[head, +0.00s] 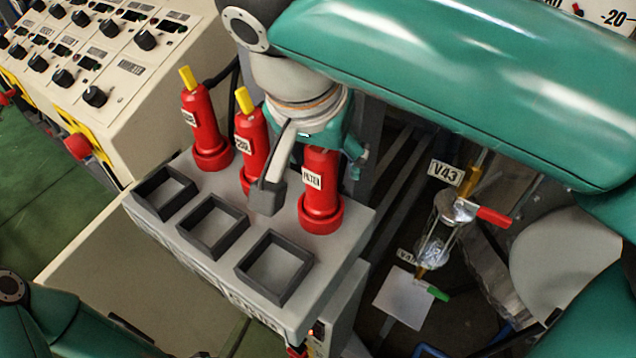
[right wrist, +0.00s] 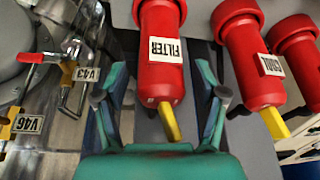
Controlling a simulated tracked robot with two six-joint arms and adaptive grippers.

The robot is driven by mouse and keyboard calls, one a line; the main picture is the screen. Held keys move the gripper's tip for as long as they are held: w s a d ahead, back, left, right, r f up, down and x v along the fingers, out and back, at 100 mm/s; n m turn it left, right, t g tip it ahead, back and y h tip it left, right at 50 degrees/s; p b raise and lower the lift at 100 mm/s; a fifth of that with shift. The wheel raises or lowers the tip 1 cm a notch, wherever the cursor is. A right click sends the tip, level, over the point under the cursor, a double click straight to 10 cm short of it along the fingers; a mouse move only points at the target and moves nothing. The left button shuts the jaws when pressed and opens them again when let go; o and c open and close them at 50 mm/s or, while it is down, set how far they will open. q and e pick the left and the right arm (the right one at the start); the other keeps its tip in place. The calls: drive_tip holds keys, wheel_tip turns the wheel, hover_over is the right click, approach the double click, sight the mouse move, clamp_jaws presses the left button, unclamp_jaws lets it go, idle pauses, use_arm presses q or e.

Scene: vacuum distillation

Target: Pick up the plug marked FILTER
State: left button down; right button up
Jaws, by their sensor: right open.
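The red plug marked FILTER (head: 322,208) stands upright at the right end of a row of three red plugs on a grey box (head: 150,207). Its top is hidden by my right gripper (head: 308,180) in the head view. In the right wrist view the FILTER plug (right wrist: 161,72), with a yellow tip, lies between the two spread fingers of my right gripper (right wrist: 160,95). There is a gap on each side, and the jaws are open and empty. My left gripper is not in view.
The middle red plug (head: 252,150) stands close to the left finger, and another red plug (head: 204,130) is farther left. Three square dark-framed recesses (head: 273,268) lie in front. A valve with a red handle (head: 492,217), tagged V43, is to the right.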

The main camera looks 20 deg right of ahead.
drive_tip(key=shift+w+f, duration=0.1)
drive_tip(key=shift+f, duration=0.2)
clamp_jaws()
drive_tip(key=shift+r, duration=0.1)
